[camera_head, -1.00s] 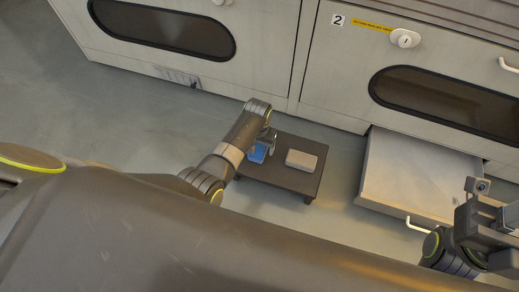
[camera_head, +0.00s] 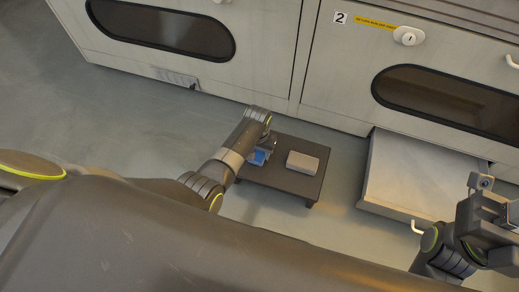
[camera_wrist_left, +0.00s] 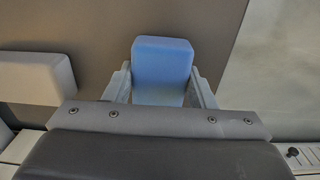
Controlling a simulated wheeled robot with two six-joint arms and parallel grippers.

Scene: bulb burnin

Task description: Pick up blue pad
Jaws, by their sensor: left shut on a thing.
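The blue pad (camera_head: 257,157) is at the left part of the low dark table (camera_head: 282,183) in the head view, partly hidden by my left arm. In the left wrist view the blue pad (camera_wrist_left: 162,65) sits between the two fingers of my left gripper (camera_wrist_left: 161,88), which is shut on it. I cannot tell whether the pad still touches the table. My right gripper (camera_head: 484,200) is at the right edge of the head view, away from the pad; its fingers do not show clearly.
A light grey pad (camera_head: 302,162) lies on the table right of the blue one; it also shows in the left wrist view (camera_wrist_left: 35,78). Behind stand grey cabinets with dark oval windows. An open drawer (camera_head: 415,178) sticks out at the right. The floor left is clear.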

